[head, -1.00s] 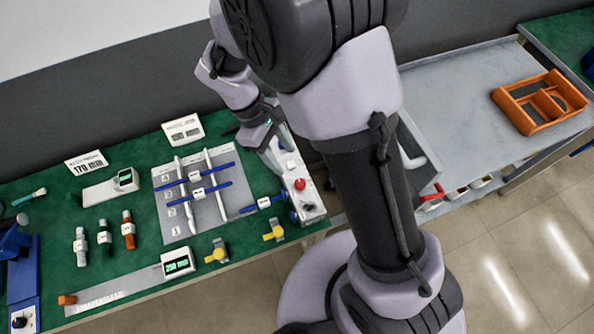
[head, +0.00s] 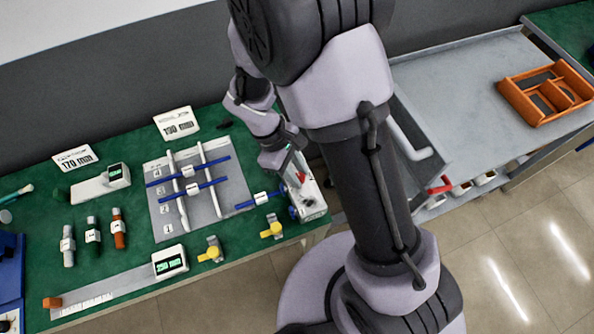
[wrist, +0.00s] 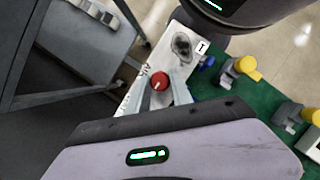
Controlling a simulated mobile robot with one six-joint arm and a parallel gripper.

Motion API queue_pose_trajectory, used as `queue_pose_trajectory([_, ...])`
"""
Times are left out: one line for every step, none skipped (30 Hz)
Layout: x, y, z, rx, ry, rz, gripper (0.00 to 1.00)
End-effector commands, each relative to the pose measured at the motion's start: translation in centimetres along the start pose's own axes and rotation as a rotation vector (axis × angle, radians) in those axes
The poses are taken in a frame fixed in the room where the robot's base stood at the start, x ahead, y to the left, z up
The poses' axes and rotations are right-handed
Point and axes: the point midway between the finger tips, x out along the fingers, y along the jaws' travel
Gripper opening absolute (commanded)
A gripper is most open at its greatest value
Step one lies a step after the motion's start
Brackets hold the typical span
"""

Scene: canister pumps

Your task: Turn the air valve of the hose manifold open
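The hose manifold (head: 311,200) is a white block at the right end of the green bench, with blue fittings on its side. Its red round knob (head: 301,177) has a white mark on top and sits beside lettering that seems to start with "AI". In the wrist view the red knob (wrist: 159,81) shows between and just beyond my fingertips. My gripper (wrist: 163,88) is open, with one finger on each side of the knob. I cannot tell whether the fingers touch it. The gripper partly hides the block in the head view.
A blue-ended rod (head: 261,198) and yellow-knobbed valves (head: 272,230) lie close to the manifold's left. A rack board (head: 200,205) with blue bars is farther left. A grey cart (head: 470,110) with an orange tray (head: 545,93) stands right.

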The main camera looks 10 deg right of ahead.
Motion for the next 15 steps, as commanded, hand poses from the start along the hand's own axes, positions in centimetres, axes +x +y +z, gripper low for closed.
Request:
queue_pose_trajectory([-0.01,0.0,-0.01,0.0,0.0,0.0,0.0])
queue_pose_trajectory([-0.01,0.0,-0.01,0.0,0.0,0.0,0.0])
queue_pose_trajectory([-0.01,0.0,-0.01,0.0,0.0,0.0,0.0])
queue_pose_trajectory([-0.02,0.0,-0.01,0.0,0.0,0.0,0.0])
queue_pose_trajectory([-0.02,0.0,0.0,0.001,0.0,-0.001,0.0])
queue_pose_trajectory([-0.03,0.01,0.0,0.004,0.0,-0.002,0.0])
queue_pose_trajectory([-0.04,0.01,0.0,0.007,0.0,-0.003,0.0])
queue_pose_trajectory([-0.05,0.02,0.0,0.011,0.0,-0.005,0.0])
queue_pose_trajectory([-0.07,0.04,0.01,0.019,0.0,-0.008,0.0])
queue_pose_trajectory([-0.08,0.05,0.02,0.027,0.0,-0.011,0.0])
queue_pose_trajectory([-0.1,0.07,0.02,0.036,0.0,-0.015,0.0])
queue_pose_trajectory([-0.12,0.1,0.04,0.051,0.0,-0.021,0.0])
queue_pose_trajectory([-0.13,0.11,0.05,0.065,0.0,-0.027,0.0])
queue_pose_trajectory([-0.14,0.11,0.06,0.081,0.0,-0.033,0.0])
queue_pose_trajectory([-0.14,0.1,0.08,0.104,-0.001,-0.044,0.0])
